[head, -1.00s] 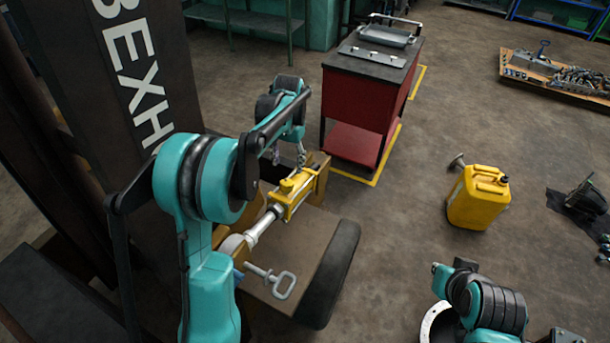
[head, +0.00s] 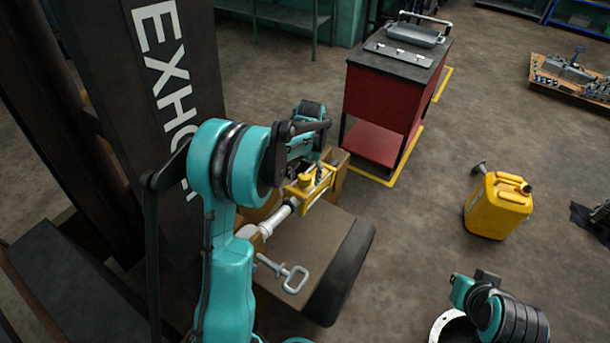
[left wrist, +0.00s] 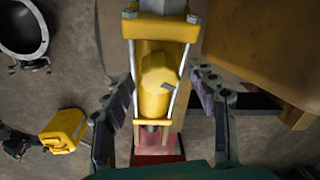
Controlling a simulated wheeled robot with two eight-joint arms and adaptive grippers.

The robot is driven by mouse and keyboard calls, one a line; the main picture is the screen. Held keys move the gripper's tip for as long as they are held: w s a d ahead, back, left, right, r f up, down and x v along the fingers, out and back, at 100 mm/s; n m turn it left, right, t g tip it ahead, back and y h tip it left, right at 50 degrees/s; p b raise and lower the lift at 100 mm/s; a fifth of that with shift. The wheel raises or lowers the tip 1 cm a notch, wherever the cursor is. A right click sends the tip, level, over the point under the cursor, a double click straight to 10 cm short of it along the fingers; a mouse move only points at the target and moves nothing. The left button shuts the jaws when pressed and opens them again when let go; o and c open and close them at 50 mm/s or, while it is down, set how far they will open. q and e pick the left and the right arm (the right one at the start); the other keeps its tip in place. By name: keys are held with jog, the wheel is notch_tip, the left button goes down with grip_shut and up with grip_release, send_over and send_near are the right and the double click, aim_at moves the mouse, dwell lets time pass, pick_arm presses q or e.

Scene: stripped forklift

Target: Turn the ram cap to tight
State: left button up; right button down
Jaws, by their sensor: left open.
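The ram is a yellow cylinder (head: 322,188) with a silver rod, lying along the forklift's brown frame. Its yellow ram cap (head: 305,182) stands up on the cylinder. In the left wrist view the cap (left wrist: 157,78) is in the middle, with a small tab on its right side. My left gripper (head: 301,166) is over the ram. In the wrist view its two dark fingers (left wrist: 160,88) are open, one on each side of the cylinder and cap, with gaps showing. Part of my right arm shows at the lower right of the head view; its gripper does not show.
A black tyre (head: 345,272) is right of the frame, and the dark mast (head: 165,60) is left. A red cart (head: 382,100) stands behind. A yellow jerrycan (head: 497,207) is on the open floor at right.

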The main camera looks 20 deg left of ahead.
pick_arm(q)
jog(key=c, duration=1.2)
jog(key=shift+o, duration=0.2)
jog(key=m, duration=0.2)
jog(key=shift+m+h+b, duration=0.4)
jog(key=m+h, duration=0.1)
jog(key=m, duration=0.2)
jog(key=shift+m+b, duration=0.3)
jog(key=shift+b, duration=0.05)
jog(key=m+g+h+b, duration=0.1)
jog(key=m, duration=0.4)
jog(key=shift+w, duration=0.1)
jog(key=shift+m, duration=0.4)
jog(key=shift+g, duration=0.3)
